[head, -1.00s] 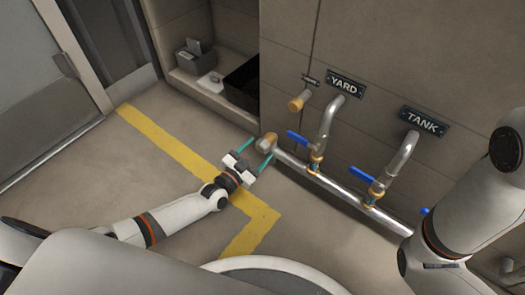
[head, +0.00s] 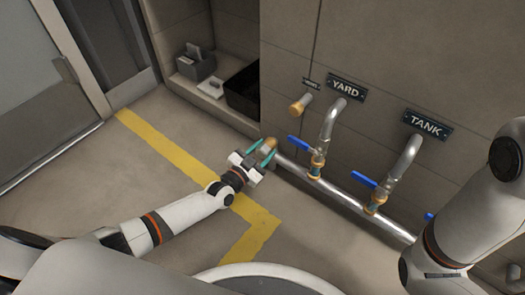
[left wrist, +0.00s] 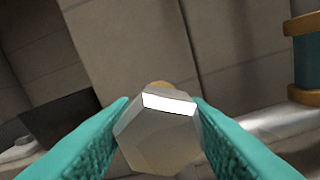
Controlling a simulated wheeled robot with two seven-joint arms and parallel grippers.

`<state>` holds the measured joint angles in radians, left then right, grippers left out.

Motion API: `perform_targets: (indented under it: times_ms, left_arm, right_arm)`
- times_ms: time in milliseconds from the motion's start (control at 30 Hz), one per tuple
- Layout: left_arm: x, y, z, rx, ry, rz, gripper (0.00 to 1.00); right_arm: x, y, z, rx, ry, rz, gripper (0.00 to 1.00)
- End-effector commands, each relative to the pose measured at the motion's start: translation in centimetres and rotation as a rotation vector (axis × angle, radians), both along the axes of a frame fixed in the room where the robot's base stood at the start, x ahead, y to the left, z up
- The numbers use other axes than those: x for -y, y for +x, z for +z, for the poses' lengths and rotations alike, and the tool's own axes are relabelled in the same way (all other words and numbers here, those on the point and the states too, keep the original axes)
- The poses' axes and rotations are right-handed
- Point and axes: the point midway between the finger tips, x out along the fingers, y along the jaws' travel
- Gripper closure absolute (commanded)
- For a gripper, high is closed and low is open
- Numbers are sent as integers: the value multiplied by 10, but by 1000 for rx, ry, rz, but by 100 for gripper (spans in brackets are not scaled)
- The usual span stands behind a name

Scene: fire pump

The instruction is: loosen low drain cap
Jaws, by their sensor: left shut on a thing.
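The low drain cap (head: 270,143) is a small brass-coloured end at the left end of the low silver pipe (head: 340,193). In the left wrist view the cap (left wrist: 158,138) shows as a pale, six-sided piece with a bright top face. My left gripper (head: 263,153) reaches it from the left, low near the floor. Its teal fingers lie on both sides of the cap and are shut on it. The fingers partly hide the cap in the head view. My right arm stands at the right edge; its gripper is out of view.
A brass-ended stub (head: 297,108) sticks out of the wall above the cap. Blue-handled valves (head: 300,144) and (head: 365,181) sit on pipes under the YARD (head: 346,88) and TANK (head: 426,124) signs. A black bin (head: 243,92) stands in the alcove. The floor with yellow stripe is clear.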

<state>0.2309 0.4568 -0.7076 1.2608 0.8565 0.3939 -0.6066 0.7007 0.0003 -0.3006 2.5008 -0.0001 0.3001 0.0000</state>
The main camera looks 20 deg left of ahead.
Motion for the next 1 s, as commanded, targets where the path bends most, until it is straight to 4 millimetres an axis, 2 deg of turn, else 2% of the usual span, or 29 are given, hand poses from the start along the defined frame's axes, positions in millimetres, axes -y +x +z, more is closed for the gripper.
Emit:
perform_targets:
  times_ms: [367,1000]
  left_arm:
    - [0,0,0,-54,-146,0,81]
    - [-1,0,-2,-259,-704,1,81]
  right_arm:
    - [0,0,2,-1,0,0,64]
    - [0,1,1,-2,0,-1,64]
